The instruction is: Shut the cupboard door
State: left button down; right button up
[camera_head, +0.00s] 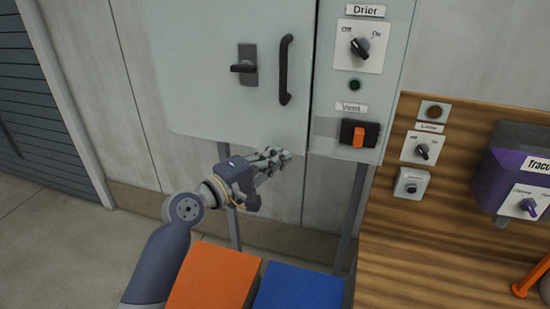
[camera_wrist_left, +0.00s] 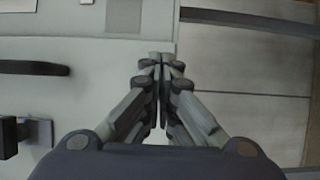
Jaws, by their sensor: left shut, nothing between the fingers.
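The cupboard door (camera_head: 205,75) is a pale grey panel at the top centre of the head view. It carries a dark vertical bar handle (camera_head: 285,70) and a black turn latch (camera_head: 245,66). The door looks flush with the panel on its right, but I cannot tell whether it is fully shut. My left gripper (camera_head: 284,155) is shut and empty, near the door's lower right edge. In the left wrist view the closed fingertips (camera_wrist_left: 160,58) lie over the door's edge; the handle (camera_wrist_left: 35,68) and latch (camera_wrist_left: 22,132) show at left. Contact is unclear. My right gripper is out of view.
Right of the door is a panel with a Drier switch (camera_head: 360,47), a green button (camera_head: 354,85) and an orange rocker (camera_head: 358,138). Orange (camera_head: 215,278) and blue (camera_head: 298,287) blocks stand below. A wooden board (camera_head: 440,215) with controls and a purple box (camera_head: 515,170) is at right.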

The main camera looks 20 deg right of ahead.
pick_arm(q)
jog(key=shift+w+d+r+t, duration=0.1)
jog(key=shift+w+d+t, duration=0.1)
jog(key=shift+d+t, duration=0.15)
jog(key=shift+w+d+n, duration=0.3)
jog(key=shift+d, duration=0.1)
jog(key=shift+t+y, duration=0.25)
jog(key=shift+y, duration=0.05)
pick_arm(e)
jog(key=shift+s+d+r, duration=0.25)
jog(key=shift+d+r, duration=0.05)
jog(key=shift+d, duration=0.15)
pick_arm(q)
jog(key=shift+r, duration=0.1)
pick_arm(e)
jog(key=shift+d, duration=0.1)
